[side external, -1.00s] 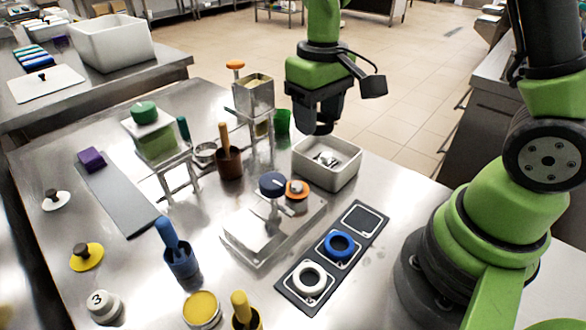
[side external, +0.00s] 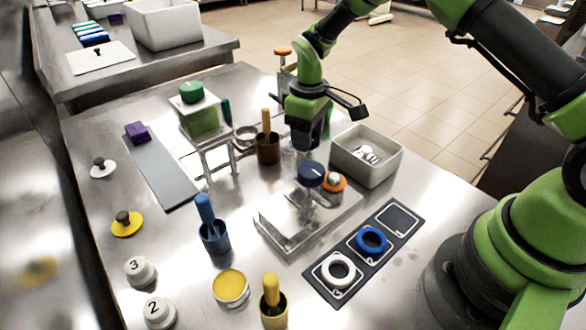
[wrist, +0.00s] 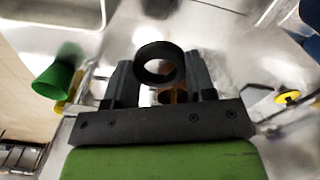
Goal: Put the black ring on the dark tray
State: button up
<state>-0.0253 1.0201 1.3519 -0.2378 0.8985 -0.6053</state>
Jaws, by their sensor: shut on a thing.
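The black ring (wrist: 160,48) is held between the two fingers of my gripper (wrist: 160,80) in the wrist view. In the side view my gripper (side external: 304,146) is shut and raised above the table, left of the white bin and behind the metal stand with the dark blue knob. The ring is hard to make out there against the dark fingers. The dark tray (side external: 398,219) lies at the front right, with three outlined squares. A white ring (side external: 338,270) is on its near square and a blue ring (side external: 371,240) on its middle one. The far square is empty.
The white bin (side external: 390,166) with small metal parts stands behind the tray. The metal stand (side external: 281,225) with blue (side external: 311,174) and orange knobs is left of the tray. A brown cup with a wooden handle (side external: 268,148) is left of my gripper.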

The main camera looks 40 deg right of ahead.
notch_tip(320, 180, down, 7)
jog(key=shift+r, duration=0.15)
dwell(0.4)
jog(key=o, duration=0.9)
